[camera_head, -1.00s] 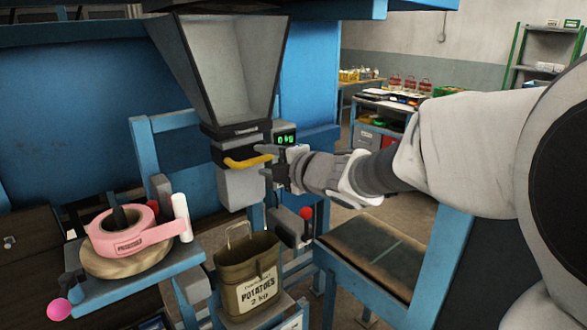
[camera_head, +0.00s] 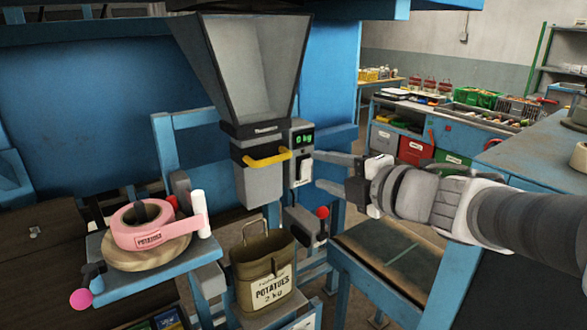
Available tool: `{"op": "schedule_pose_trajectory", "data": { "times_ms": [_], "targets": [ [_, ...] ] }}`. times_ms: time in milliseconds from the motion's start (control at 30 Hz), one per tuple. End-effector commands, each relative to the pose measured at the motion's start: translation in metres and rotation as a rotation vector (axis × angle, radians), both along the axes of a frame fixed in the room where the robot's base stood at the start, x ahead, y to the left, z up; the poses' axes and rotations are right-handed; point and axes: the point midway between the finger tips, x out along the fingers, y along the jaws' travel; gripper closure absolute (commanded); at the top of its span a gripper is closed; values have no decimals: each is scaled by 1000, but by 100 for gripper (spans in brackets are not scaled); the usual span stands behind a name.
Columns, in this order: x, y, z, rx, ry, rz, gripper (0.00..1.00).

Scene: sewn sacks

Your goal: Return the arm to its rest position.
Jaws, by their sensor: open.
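My gripper (camera_head: 322,171) is open and empty. Its two fingers point left, just right of the grey box under the hopper, near the display that reads 0 kg (camera_head: 304,138). A gap seems to lie between the fingertips and the box, but contact is hard to judge. My arm (camera_head: 470,207) reaches in from the right edge. The yellow handle (camera_head: 267,158) on the grey box is left of the fingers. An olive sack labelled POTATOES 2 kg (camera_head: 263,270) stands open below the hopper, apart from my gripper.
The grey hopper (camera_head: 254,70) hangs above the sack. A pink tape roll (camera_head: 155,225) lies on a blue stand at left. A red knob (camera_head: 322,212) sits below my gripper. A blue bench (camera_head: 540,155) is at right, with crates and trays behind.

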Motion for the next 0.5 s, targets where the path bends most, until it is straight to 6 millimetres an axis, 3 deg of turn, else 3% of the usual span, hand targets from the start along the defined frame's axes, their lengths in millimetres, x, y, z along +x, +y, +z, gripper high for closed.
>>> {"op": "schedule_pose_trajectory", "data": {
  "times_ms": [267,367,500],
  "targets": [
    [3,-5,3,19,5,-45,50],
    [7,-22,10,73,21,-161,50],
    [8,-60,17,222,84,-419,50]
  ]
}}
